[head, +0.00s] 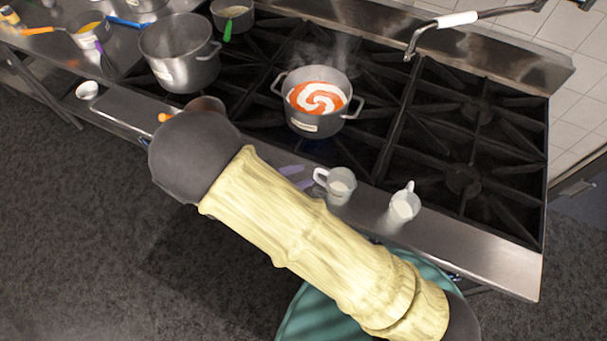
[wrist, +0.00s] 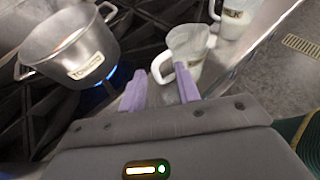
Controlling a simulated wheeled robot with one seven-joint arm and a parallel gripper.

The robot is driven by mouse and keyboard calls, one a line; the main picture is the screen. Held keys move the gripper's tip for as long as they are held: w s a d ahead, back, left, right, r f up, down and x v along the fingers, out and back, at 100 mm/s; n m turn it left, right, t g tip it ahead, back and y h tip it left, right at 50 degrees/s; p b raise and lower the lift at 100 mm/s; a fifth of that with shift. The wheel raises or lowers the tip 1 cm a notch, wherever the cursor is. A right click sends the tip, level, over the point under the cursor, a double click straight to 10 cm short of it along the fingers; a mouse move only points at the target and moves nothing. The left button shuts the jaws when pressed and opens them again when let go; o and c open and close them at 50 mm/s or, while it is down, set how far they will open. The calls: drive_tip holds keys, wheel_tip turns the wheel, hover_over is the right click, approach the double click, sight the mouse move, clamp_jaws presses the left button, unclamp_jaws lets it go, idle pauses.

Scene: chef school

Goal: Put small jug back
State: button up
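Two small whitish jugs stand upright on the steel front ledge of the stove. The left jug (head: 341,187) has its handle toward my gripper, and the right jug (head: 404,206) stands apart from it. In the wrist view the nearer jug (wrist: 190,45) is just beyond the fingers, and the other jug (wrist: 238,18) carries a partly cut-off label. My gripper (wrist: 158,72) has two purple fingers spread apart, with the nearer jug's handle showing between their tips. Its fingers (head: 297,176) show only partly beyond my arm in the head view. I cannot tell whether they touch the handle.
A steaming pot of orange-and-white soup (head: 317,103) sits on a burner behind the jugs, its flame visible in the wrist view. A large empty pot (head: 178,60) stands to the left. The burners at right (head: 470,140) are clear.

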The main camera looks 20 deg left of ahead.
idle(0.3)
drive_tip(key=c, duration=0.3)
drive_tip(key=shift+w+d+m, duration=0.2)
drive_tip(key=shift+d+m, duration=0.1)
drive_tip(key=shift+d, duration=0.05)
clamp_jaws()
drive_tip(key=w+d+r+m+g+y, duration=0.1)
drive_tip(key=d+r+m, duration=0.3)
drive_tip(key=d+m, duration=0.5)
drive_tip(key=w+d+r+m+g+y, duration=0.1)
drive_tip(key=d+r+m+g+y, duration=0.3)
drive_tip(key=d+m, duration=0.5)
drive_tip(key=w+d+r+m+g+y, duration=0.1)
drive_tip(key=d+r+m+g+y, duration=0.2)
drive_tip(key=d+m, duration=0.6)
drive_tip(key=d+r, duration=0.2)
drive_tip(key=d, duration=0.1)
drive_tip(key=shift+r+m+b, duration=0.3)
drive_tip(key=shift+m, duration=0.1)
drive_tip(key=shift+d, duration=0.1)
